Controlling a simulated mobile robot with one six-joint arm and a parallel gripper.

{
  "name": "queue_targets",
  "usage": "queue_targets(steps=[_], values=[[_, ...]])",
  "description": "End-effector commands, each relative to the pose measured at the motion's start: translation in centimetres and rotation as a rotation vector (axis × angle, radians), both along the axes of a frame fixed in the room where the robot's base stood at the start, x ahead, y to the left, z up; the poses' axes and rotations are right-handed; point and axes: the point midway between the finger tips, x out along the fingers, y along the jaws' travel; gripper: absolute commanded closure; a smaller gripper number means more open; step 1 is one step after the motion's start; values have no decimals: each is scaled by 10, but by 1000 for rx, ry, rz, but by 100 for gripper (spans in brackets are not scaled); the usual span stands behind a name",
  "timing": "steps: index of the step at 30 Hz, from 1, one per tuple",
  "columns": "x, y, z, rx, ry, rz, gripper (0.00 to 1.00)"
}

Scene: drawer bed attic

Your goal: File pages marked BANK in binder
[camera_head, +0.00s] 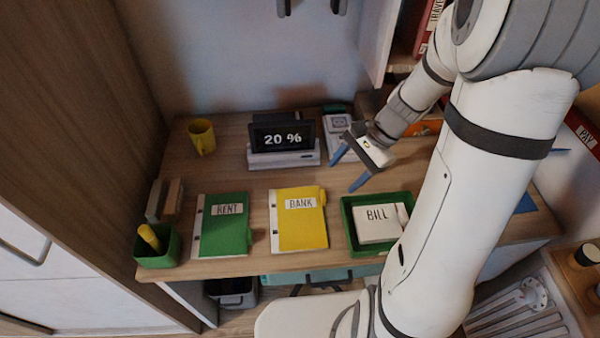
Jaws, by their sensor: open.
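A yellow binder labelled BANK (301,232) lies flat and closed in the middle of the desk. A green binder labelled RENT (225,237) lies to its left. A green tray (349,229) to its right holds white paper marked BILL (376,224). Whether other sheets lie under it cannot be told. No page marked BANK shows. My gripper (345,171) is open and empty above the desk, behind the tray and to the right of the yellow binder. Its two blue-grey fingers point left and down. My arm hides part of the desk's right side.
A green pen box (157,246) stands at the front left corner. Shelves with red binders are at the right.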

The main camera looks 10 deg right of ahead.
Motion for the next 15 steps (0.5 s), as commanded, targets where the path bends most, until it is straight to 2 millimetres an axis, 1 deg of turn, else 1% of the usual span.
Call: queue_targets(steps=[1,3,6,9,12,15], values=[[7,-7,-21,42,51,-82,40],[17,-13,-40,95,108,-186,40],[26,-21,-62,157,175,-304,40],[33,-27,-78,200,217,-386,40],[37,-29,-86,222,241,-430,40],[38,-26,-93,231,251,-444,40]])
